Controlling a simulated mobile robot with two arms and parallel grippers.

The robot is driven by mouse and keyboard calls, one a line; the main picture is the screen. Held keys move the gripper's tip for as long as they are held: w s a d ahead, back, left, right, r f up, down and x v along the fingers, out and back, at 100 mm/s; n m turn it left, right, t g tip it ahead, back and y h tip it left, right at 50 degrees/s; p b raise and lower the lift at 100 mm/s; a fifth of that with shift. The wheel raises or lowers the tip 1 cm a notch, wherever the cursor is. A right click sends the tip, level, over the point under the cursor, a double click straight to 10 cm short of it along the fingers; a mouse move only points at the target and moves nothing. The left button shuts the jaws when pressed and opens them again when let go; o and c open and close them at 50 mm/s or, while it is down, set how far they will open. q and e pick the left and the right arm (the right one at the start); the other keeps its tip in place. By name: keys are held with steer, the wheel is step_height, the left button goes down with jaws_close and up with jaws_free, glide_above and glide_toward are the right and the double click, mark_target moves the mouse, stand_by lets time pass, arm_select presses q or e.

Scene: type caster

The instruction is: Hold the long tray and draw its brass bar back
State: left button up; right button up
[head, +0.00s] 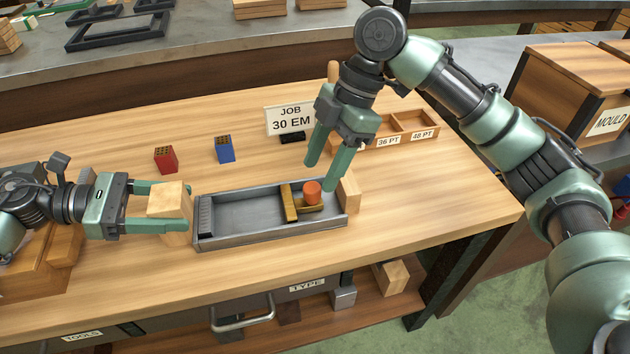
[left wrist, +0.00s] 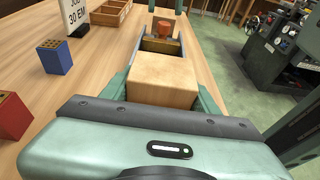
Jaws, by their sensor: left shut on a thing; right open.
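The long grey metal tray (head: 235,241) lies on the wooden bench, with a wooden block at each end. The brass bar (head: 288,203) sits across the tray right of its middle, with an orange-red knob (head: 312,193) on a brass piece to its right. My left gripper (head: 188,208) is shut on the wooden block (head: 167,200) at the tray's left end; this block (left wrist: 162,80) fills the jaws in the left wrist view. My right gripper (head: 321,178) is open and empty, its fingers pointing down beside and above the knob. Contact with the knob is unclear.
A red block (head: 166,160) and a blue block (head: 225,149) stand behind the tray. The job sign (head: 290,121) and a wooden sorting box (head: 408,125) stand further back. The bench front is clear; a drawer handle (head: 243,316) juts out below.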

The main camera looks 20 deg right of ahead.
steer(key=v, duration=0.6)
steer(key=shift+d+r, duration=0.2)
steer(key=shift+r, duration=0.2)
arm_select(q)
steer(key=o, duration=1.5)
